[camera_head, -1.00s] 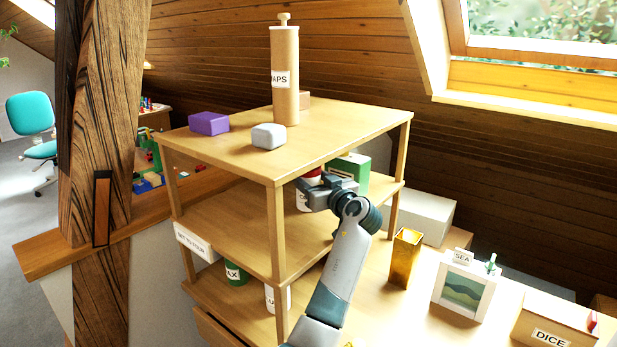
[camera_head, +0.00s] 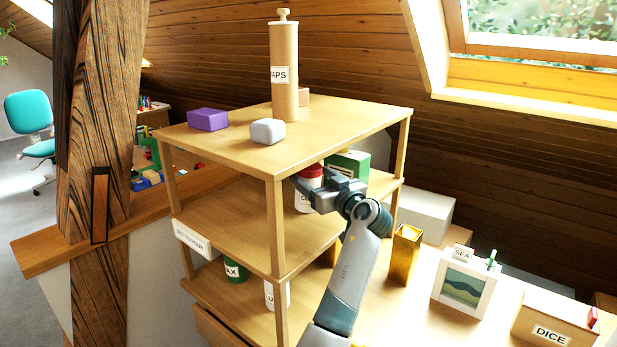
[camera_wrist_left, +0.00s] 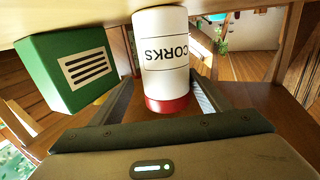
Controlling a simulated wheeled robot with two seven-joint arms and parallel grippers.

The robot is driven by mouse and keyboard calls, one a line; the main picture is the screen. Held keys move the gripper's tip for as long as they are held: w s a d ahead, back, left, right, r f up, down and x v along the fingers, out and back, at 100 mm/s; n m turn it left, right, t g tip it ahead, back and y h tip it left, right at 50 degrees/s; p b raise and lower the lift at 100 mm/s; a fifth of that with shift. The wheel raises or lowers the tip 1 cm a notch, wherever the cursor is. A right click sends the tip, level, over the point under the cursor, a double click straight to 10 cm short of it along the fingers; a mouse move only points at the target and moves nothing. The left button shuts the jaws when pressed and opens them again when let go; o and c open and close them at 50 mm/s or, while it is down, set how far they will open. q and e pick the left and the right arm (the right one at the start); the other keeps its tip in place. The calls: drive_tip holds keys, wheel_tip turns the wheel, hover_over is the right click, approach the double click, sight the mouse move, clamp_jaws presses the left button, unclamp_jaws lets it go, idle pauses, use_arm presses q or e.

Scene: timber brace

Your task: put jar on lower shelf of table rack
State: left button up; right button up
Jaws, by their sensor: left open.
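A white jar with a red lid (camera_head: 310,176), labelled CORKS in the left wrist view (camera_wrist_left: 162,60), is on the rack's middle level, below the top board. My left gripper (camera_head: 318,184) is open around the jar, with a finger on each side in the left wrist view. I cannot tell whether the fingers touch it. The table rack (camera_head: 277,230) has a top board, a middle shelf and a lower shelf (camera_head: 252,308). Part of the jar is hidden behind the gripper in the head view. My right gripper is not in view.
A green box (camera_head: 350,165) is close beside the jar. The lower shelf holds a green container (camera_head: 235,271) and a white container (camera_head: 277,296). A front post (camera_head: 276,235) stands left of my gripper.

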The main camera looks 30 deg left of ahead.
use_arm(q)
drive_tip(key=b+v, duration=0.2)
drive_tip(key=v, duration=0.7)
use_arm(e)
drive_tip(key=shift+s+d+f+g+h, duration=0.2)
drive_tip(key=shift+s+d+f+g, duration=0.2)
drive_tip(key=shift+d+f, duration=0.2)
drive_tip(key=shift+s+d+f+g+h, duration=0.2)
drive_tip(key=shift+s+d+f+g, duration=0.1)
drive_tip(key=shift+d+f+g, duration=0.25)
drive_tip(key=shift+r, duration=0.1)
